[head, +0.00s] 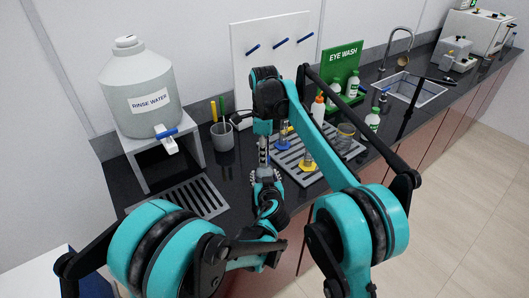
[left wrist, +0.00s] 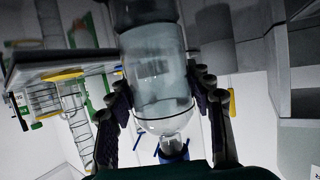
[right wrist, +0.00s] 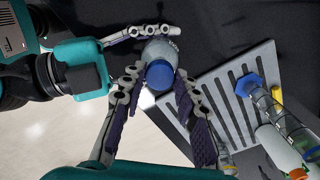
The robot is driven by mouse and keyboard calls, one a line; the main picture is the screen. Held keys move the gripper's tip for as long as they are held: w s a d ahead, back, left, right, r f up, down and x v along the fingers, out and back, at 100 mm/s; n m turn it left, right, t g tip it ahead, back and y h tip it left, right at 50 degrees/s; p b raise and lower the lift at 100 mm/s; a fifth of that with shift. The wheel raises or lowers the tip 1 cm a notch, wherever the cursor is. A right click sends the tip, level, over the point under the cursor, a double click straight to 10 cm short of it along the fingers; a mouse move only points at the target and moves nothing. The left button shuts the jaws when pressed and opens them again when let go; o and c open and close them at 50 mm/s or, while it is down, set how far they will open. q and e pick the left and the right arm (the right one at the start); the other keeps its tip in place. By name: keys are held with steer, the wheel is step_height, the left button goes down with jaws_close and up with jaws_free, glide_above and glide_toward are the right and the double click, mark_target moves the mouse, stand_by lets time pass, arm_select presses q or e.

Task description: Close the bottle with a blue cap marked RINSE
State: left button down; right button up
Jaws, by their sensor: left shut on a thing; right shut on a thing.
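A pale, translucent bottle (left wrist: 158,95) with faint lettering is between the fingers of my left gripper (left wrist: 161,88); that view shows it upside down. Its blue cap (right wrist: 160,75) sits at the bottle's top between the fingers of my right gripper (right wrist: 158,82), which are shut on it. The cap also shows at the bottle's neck in the left wrist view (left wrist: 173,150). I cannot tell how tightly it sits. In the head view my right gripper (head: 263,150) is straight above my left gripper (head: 266,178), and the arms hide most of the bottle.
A grey slotted rack (head: 310,178) with blue- and yellow-based glassware is just right of my grippers. A rinse water jug (head: 140,90) on a stand, a grey cup (head: 223,135) and a drain grate (head: 190,197) are left. The eye wash station (head: 345,65) and sink (head: 412,91) are farther right.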

steer(key=shift+f, duration=0.55)
stand_by(0.4)
steer(key=m, duration=0.4)
steer(key=shift+m, duration=0.4)
steer(key=m, duration=0.5)
steer(key=o, duration=0.7)
steer(key=shift+c, duration=0.2)
